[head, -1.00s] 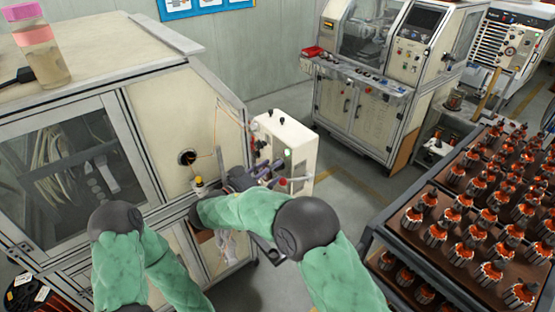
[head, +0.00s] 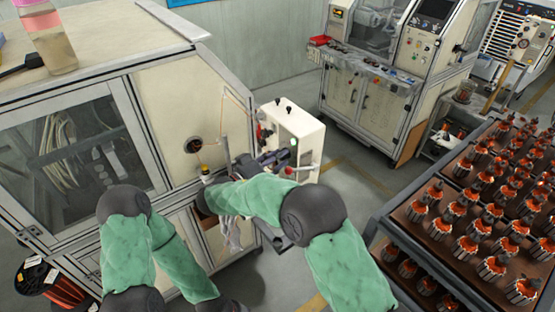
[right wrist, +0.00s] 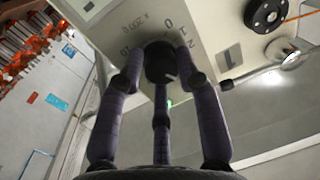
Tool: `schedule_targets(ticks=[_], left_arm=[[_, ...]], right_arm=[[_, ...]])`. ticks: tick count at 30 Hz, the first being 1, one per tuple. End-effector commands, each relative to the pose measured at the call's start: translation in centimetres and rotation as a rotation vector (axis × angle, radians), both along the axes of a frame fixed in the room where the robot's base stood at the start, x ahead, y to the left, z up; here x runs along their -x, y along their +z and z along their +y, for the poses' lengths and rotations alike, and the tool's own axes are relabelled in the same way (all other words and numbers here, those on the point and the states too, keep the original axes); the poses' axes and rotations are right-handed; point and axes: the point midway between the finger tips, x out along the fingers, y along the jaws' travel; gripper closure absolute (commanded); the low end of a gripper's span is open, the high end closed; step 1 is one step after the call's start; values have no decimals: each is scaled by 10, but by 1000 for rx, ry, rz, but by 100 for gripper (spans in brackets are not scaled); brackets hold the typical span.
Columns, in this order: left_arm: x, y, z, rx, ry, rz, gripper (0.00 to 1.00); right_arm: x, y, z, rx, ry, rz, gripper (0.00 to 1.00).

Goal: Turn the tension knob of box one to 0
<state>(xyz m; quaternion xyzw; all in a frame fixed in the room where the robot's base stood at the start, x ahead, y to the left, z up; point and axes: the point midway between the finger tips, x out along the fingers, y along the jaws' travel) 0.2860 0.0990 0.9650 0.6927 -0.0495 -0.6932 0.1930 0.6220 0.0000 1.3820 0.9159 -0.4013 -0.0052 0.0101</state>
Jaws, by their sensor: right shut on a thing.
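A white control box (head: 300,127) stands beside the large cream machine in the head view, with dark knobs on its top. In the right wrist view, the pale box face (right wrist: 210,22) bears printed dial marks, including 0, 1 and 10. A dark round knob (right wrist: 160,62) sits by these marks. My right gripper (head: 272,160) is at the front of the box, and in the right wrist view its fingers (right wrist: 161,76) are closed around the knob. The knob's pointer is hidden, so its setting is unclear. My left arm is at the lower left; its gripper is not visible.
The large cream machine (head: 172,105) stands close on the left, with a bottle (head: 50,40) on top. A rack of copper-wound armatures (head: 470,205) is at the right. Another machine (head: 375,100) stands behind. Grey floor lies open between them.

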Motion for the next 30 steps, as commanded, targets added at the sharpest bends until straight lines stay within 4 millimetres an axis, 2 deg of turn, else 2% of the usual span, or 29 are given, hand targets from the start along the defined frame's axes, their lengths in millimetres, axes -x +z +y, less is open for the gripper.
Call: schedule_targets(ticks=[8, 16, 22, 30], left_arm=[[0, -29, 0, 0, 0, 0, 60], [0, -59, 0, 0, 0, 0, 60], [0, -70, 0, 0, 0, 0, 60], [0, -74, 0, 0, 0, 0, 60]], right_arm=[[1, -7, 0, 83, 2, 119, 98], [1, -7, 0, 226, 0, 319, 98], [1, -5, 0, 339, 1, 476, 98], [1, -3, 0, 491, 1, 686, 98]])
